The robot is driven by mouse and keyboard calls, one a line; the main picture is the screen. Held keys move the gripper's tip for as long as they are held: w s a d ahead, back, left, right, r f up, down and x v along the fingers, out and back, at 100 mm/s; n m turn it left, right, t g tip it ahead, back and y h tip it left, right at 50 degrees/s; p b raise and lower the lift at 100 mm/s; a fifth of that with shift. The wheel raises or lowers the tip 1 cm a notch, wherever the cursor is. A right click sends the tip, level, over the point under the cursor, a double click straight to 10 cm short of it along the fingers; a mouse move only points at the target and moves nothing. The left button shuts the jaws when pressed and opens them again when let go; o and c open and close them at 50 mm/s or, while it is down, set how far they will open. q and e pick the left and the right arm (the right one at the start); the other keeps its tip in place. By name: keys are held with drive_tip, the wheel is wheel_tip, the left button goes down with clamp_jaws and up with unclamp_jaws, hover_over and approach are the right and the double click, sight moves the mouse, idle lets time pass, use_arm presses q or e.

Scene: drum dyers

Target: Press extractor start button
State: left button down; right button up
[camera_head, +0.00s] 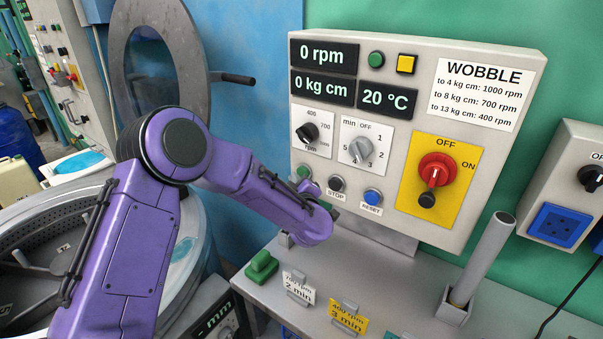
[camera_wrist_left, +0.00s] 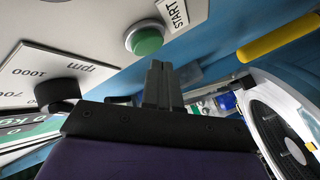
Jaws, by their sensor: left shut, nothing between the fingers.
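The extractor's control panel (camera_head: 395,130) fills the right half of the head view. Its green start button (camera_head: 303,171) sits at the lower left, beside the black STOP button (camera_head: 336,184) and the blue RESET button (camera_head: 373,196). The green button (camera_wrist_left: 147,41) with its START label (camera_wrist_left: 173,14) shows large in the left wrist view. My left gripper (camera_wrist_left: 159,68) is shut and empty, its fingertips close beside the button. I cannot tell whether they touch it. In the head view my purple left arm partly hides the gripper below the button. The display (camera_head: 323,56) reads 0 rpm. My right gripper is out of view.
A red rotary switch (camera_head: 437,170) and two dials (camera_head: 361,149) project from the panel. Below it, a grey ledge holds a green block (camera_head: 261,267), small cards (camera_head: 348,316) and an upright grey tube (camera_head: 484,255). The open drum (camera_head: 40,225) lies left, its round lid (camera_head: 187,50) raised.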

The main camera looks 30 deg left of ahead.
use_arm(q)
drive_tip(key=shift+s+a+p, duration=0.2)
drive_tip(key=shift+s+p, duration=0.5)
drive_tip(key=shift+s, duration=1.8)
